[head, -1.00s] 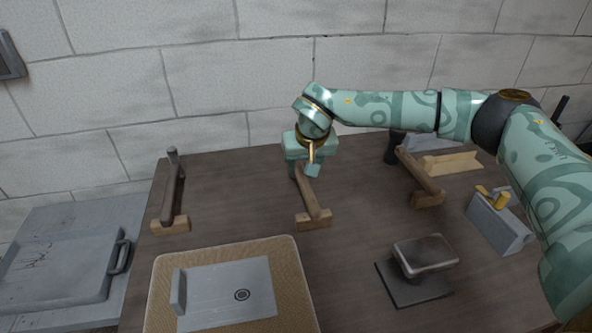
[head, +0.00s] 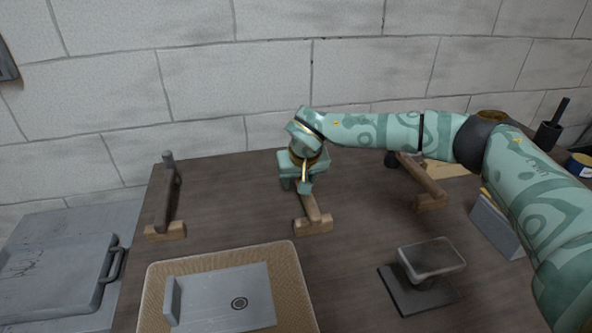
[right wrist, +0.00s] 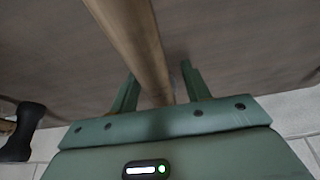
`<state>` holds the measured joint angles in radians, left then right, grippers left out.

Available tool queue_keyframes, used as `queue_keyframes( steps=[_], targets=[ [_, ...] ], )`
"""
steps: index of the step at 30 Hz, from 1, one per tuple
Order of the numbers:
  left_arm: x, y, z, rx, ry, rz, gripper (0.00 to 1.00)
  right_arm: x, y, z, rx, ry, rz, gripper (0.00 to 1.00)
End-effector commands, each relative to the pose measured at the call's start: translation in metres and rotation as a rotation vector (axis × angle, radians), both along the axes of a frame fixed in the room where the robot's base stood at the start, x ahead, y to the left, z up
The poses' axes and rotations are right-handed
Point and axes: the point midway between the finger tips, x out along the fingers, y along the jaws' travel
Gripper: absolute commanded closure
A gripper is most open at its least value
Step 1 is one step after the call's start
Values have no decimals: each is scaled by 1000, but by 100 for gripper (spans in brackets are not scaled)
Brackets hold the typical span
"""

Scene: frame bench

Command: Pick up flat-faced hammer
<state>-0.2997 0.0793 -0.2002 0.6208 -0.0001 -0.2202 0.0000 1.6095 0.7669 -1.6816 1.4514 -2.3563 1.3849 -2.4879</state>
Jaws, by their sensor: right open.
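Three hammer-like tools lie on the bench, each with its near end at a wooden block. The middle one (head: 312,207) has a brown wooden handle; its far end is hidden behind my right gripper (head: 304,188). In the right wrist view that handle (right wrist: 135,40) runs between the two fingers of my open gripper (right wrist: 158,75); I cannot tell whether they touch it. The left tool (head: 163,205) has a dark grey handle. The right one (head: 425,180) has a brown handle and a dark head (right wrist: 22,130). I cannot tell which is flat-faced. My left gripper is out of view.
A woven mat (head: 160,280) with a grey plate (head: 215,295) lies in front. A grey block on a dark base (head: 428,255) is at front right. A grey angled holder (head: 495,225) stands farther right. A block wall (head: 220,70) stands behind.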

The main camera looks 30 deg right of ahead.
Motion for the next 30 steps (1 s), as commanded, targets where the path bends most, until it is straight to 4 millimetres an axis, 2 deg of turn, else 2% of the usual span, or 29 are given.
queue_keyframes(
  steps=[13, 14, 18, 19, 30],
  targets=[
    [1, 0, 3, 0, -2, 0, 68, 0, 0, -3, 0, 1, 0, 53],
    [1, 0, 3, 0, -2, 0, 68, 0, 0, -3, 0, 1, 0, 58],
    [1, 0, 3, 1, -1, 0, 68, 0, 0, -3, 0, 1, 0, 97],
    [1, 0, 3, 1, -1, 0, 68, 0, 0, -3, 0, 1, 0, 100],
    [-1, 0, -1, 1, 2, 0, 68, 1, 0, -1, 1, -2, 1, 100]
  ],
)
